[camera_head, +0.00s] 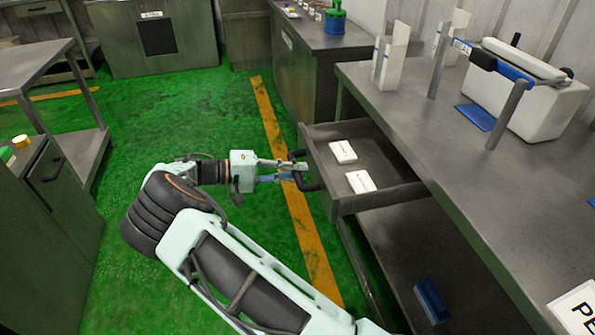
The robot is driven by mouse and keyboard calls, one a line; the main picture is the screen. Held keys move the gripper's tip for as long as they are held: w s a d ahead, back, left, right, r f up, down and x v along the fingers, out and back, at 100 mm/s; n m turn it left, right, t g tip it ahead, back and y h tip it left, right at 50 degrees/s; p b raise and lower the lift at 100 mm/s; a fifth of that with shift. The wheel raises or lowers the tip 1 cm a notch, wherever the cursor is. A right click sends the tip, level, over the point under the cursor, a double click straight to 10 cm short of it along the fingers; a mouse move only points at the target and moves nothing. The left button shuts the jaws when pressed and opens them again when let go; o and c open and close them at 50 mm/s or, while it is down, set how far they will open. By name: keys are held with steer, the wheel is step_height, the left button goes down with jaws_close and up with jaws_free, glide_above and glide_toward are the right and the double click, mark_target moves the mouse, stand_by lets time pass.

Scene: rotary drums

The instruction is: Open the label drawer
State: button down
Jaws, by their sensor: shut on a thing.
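The label drawer (382,202) is a grey metal drawer under the right-hand steel table. It stands pulled out toward the left, and its inside shows. Two small white packs with printing, one farther back (342,151) and one nearer (360,181), lie on its floor. A dark bar handle (304,172) is on its front face. My gripper (297,170) reaches in from the left at the handle and is shut on it. The fingers hide part of the handle.
The steel table (450,130) bears a white machine (530,95), white upright holders (391,60) and a metal frame. A blue box (432,300) lies on its lower shelf. A dark cabinet (50,215) stands at left. Green floor with a yellow stripe is clear between.

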steer(key=c, duration=1.8)
jaws_free()
steer(key=shift+c, duration=0.2)
steer(key=v, duration=1.2)
steer(key=shift+r, duration=0.15)
